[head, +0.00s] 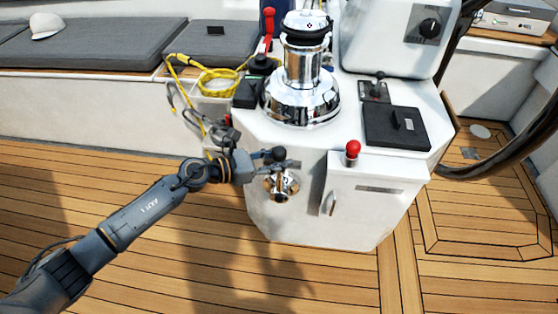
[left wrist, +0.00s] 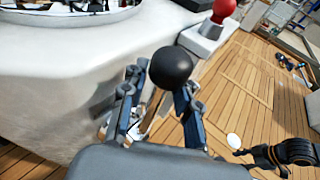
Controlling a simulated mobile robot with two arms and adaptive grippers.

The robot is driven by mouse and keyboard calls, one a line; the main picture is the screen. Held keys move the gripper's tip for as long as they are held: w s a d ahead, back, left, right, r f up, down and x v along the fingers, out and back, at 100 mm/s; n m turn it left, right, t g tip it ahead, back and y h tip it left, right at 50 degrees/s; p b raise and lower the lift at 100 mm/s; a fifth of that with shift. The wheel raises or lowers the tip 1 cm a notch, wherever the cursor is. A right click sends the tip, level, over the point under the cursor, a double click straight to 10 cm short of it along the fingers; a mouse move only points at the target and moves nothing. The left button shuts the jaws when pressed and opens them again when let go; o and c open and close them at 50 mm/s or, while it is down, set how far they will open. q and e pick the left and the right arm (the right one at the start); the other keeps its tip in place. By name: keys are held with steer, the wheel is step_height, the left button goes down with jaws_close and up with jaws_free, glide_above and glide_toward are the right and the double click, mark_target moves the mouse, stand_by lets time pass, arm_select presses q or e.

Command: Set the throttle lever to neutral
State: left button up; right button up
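The throttle lever has a black ball knob (head: 277,153) and a chrome base (head: 281,186) on the front face of the white console. In the left wrist view its black ball (left wrist: 171,68) stands between the fingers, with part of the stem below it. My left gripper (head: 262,164) is at the lever from the left. In the left wrist view my left gripper (left wrist: 158,105) has its fingers apart, one on each side of the lever, with gaps showing beside the stem. Whether a finger touches it I cannot tell.
The white console (head: 300,215) carries a chrome winch (head: 302,75) and a red-knobbed lever (head: 352,149) to the right of the throttle. A yellow rope (head: 212,78) lies behind my left wrist. A steering wheel rim (head: 500,155) is at right. The wooden deck in front is clear.

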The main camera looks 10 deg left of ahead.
arm_select(q)
steer(key=shift+o, duration=0.7)
steer(key=shift+r, duration=0.1)
steer(key=shift+s, duration=0.1)
steer(key=shift+s+a, duration=0.1)
steer(key=shift+a, duration=0.05)
steer(key=v, duration=1.1)
steer(key=shift+a, duration=0.2)
